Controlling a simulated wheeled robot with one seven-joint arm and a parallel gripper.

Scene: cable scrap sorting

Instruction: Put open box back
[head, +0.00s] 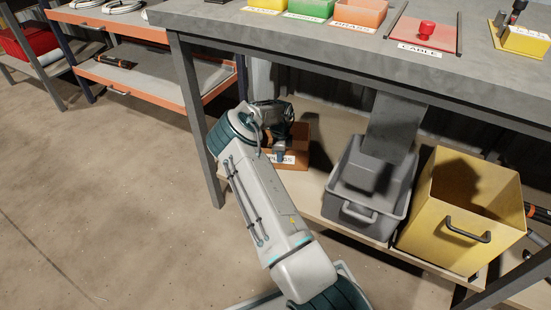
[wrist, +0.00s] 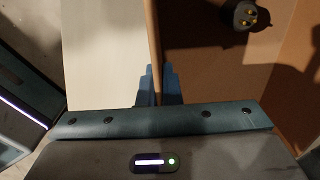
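The open box (head: 297,158) is orange-brown with a white label that reads as "PLUGS", partly covered by my arm. It stands on the lower shelf under the workbench, left of the grey bin. In the wrist view its thin wall (wrist: 154,40) runs between the two blue fingers of my gripper (wrist: 158,84). The fingers sit close against both faces of the wall, so my gripper looks shut on it. A dark plug with brass pins (wrist: 244,16) lies inside the box.
A grey bin (head: 345,205) and a yellow bin (head: 420,215) stand right of the box on the lower shelf (head: 330,205). The workbench top (head: 300,38) is above, with a leg (head: 197,125) left of my arm. Open floor (head: 90,190) lies to the left.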

